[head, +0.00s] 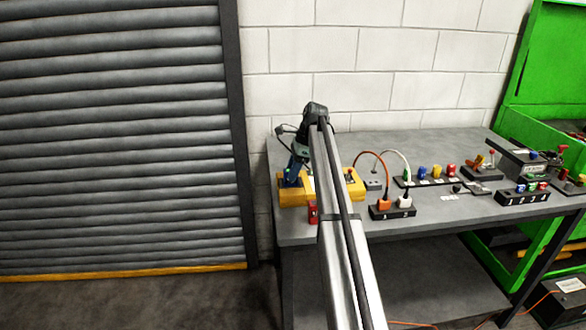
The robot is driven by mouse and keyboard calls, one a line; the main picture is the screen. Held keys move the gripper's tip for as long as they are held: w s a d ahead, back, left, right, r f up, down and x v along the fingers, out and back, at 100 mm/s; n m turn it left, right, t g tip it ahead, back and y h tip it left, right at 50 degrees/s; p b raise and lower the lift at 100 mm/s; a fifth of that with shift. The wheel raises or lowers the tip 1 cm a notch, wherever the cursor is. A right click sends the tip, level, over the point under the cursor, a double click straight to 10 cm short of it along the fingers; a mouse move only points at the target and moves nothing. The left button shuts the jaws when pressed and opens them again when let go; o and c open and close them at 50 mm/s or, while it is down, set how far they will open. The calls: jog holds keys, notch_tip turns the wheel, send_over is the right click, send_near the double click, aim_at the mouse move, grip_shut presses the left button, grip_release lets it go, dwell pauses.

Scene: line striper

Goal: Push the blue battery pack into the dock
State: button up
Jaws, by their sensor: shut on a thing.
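The blue battery pack (292,179) shows as a small dark blue piece at the left end of a yellow unit (292,198) on the bench's left side. My gripper (292,173) points down there and is shut on the blue pack. The dock cannot be told apart clearly; the yellow unit may hold it. My arm crosses in front of the unit and hides its middle. How deep the pack sits cannot be seen.
The grey bench (440,225) carries a black socket block (392,212) with orange and white plugs, and a row of coloured pieces (436,171). A small red block (312,211) stands before the yellow unit. A green cabinet (550,85) is at right, a roller shutter (115,140) at left.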

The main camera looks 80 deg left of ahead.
jog(key=shift+f, duration=0.2)
jog(key=o, duration=1.1)
jog(key=shift+c, duration=0.2)
jog(key=shift+o, duration=0.3)
jog(key=shift+o, duration=1.3)
jog(key=v, duration=0.7)
